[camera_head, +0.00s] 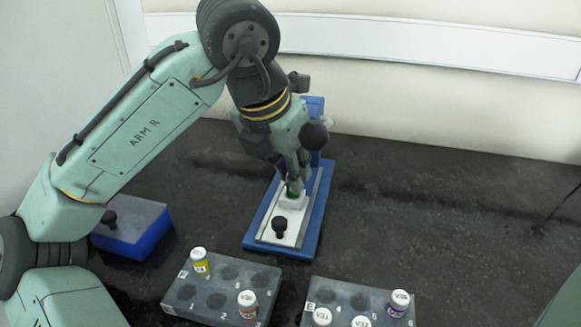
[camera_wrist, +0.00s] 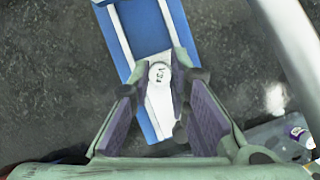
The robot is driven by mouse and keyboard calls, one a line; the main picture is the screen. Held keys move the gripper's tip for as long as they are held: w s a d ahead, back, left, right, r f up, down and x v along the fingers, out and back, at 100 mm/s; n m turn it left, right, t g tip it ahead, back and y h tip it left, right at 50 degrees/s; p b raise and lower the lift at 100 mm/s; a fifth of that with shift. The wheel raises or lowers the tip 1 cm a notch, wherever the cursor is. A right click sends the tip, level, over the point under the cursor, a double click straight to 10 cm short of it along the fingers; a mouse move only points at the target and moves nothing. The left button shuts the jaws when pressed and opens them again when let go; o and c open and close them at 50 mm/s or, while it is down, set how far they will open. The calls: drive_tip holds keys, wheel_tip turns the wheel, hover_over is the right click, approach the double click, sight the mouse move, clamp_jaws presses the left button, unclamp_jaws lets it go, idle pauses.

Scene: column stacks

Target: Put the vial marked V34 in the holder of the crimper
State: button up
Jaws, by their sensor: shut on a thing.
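In the wrist view the vial's white cap (camera_wrist: 160,73) shows between the two fingers, with a mark that appears to read V34.
A grey rack (camera_head: 189,308) at the front holds a yellow vial (camera_head: 200,262) and an orange vial (camera_head: 247,304). A second rack (camera_head: 335,294) to its right holds several vials. A blue box with a grey top (camera_head: 138,238) stands at left. The bench at right is clear.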

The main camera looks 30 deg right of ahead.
drive_tip(key=shift+f, duration=0.15)
drive_tip(key=shift+f, duration=0.35)
idle(0.4)
drive_tip(key=o, duration=0.9)
drive_tip(key=o, duration=0.3)
